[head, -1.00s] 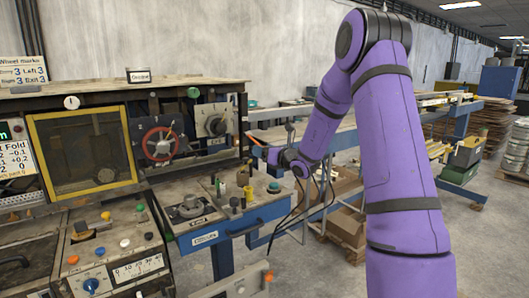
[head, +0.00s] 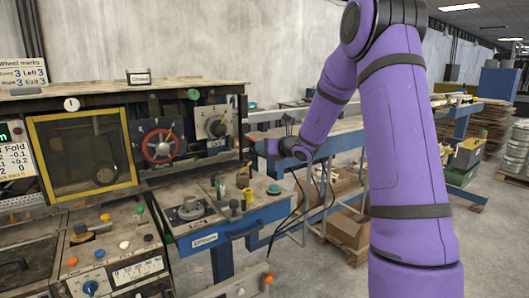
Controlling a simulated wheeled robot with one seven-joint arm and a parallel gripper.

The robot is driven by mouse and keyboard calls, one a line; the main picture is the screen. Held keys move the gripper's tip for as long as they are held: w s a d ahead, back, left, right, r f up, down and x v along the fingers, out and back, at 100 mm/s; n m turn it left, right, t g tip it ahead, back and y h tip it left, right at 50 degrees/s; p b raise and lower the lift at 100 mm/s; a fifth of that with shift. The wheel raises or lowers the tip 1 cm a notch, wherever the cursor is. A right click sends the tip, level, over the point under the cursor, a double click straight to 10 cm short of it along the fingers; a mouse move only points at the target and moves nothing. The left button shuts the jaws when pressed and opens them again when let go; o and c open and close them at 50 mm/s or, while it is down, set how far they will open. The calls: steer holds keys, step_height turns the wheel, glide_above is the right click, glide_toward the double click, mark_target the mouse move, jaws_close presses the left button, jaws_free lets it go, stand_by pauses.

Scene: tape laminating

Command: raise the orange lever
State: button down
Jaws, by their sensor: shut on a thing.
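My gripper (head: 260,146) is at the right side of the machine, just past the panel with the grey dial. It is small in the head view and its jaws are shut on the orange lever. The lever is almost wholly hidden by the gripper, so its angle cannot be told. My purple arm reaches in from the right, with its wrist bent down toward the machine's right edge.
A red handwheel (head: 161,146) and a grey dial (head: 217,127) sit left of my gripper. Boxes (head: 350,226) lie under the right-hand table.

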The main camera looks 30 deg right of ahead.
steer(key=shift+w+r+m+g+h, duration=0.15)
steer(key=shift+r+g, duration=0.8)
steer(key=shift+r, duration=0.25)
steer(key=shift+w+r+m+g+h, duration=0.15)
steer(key=shift+r+g, duration=0.8)
steer(key=shift+r, duration=0.2)
steer(key=shift+w+r, duration=0.3)
steer(key=shift+r, duration=0.35)
steer(key=shift+w+r, duration=0.25)
steer(key=shift+r, duration=0.4)
steer(key=shift+w+r, duration=0.65)
steer(key=shift+r, duration=0.2)
steer(key=c, duration=0.8)
jaws_free()
steer(key=shift+a, duration=0.1)
steer(key=shift+o, duration=0.2)
steer(key=v, duration=1)
steer(key=shift+s+r, duration=0.15)
steer(key=shift+s, duration=0.15)
